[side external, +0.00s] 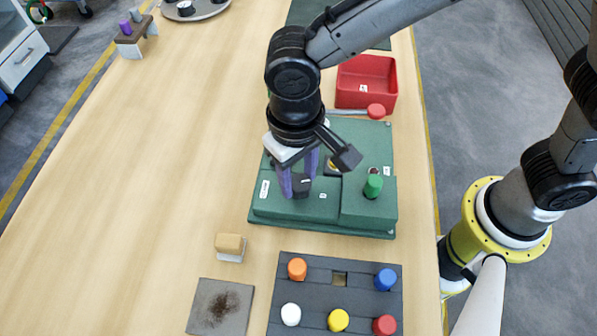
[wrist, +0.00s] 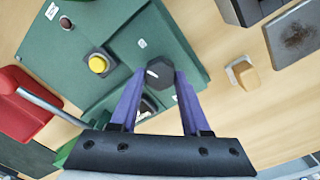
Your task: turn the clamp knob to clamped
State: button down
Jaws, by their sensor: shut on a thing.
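The clamp knob (side external: 301,188) is black and stands on the near left part of the green fixture (side external: 262,212). In the wrist view the knob (wrist: 160,72) looks faceted, with a short white pointer line on its top aimed toward picture left. My gripper (side external: 298,184) points down with its purple fingers on either side of the knob. In the wrist view my gripper (wrist: 160,77) is shut on it, and the fingers partly hide its sides. Small white labels sit on the fixture near the knob, too small to read.
The fixture also bears a green cylinder (side external: 373,186), a yellow button (wrist: 99,64) and a red-ended lever (side external: 376,111). A red bin (side external: 367,72) stands behind. In front are a grey rack of coloured pegs (side external: 314,318), a tan-topped block (side external: 230,246) and a stained plate (side external: 205,300).

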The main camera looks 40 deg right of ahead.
aim_at(299, 185)
jog(key=n, duration=0.7)
jog(key=shift+r, duration=0.1)
jog(key=n, duration=0.6)
jog(key=shift+s+a+n, duration=0.1)
jog(key=shift+n, duration=0.2)
dwell(0.3)
jog(key=shift+c, duration=1.9)
grip_release()
notch_tip(299, 185, up, 14)
jog(key=shift+s, duration=0.2)
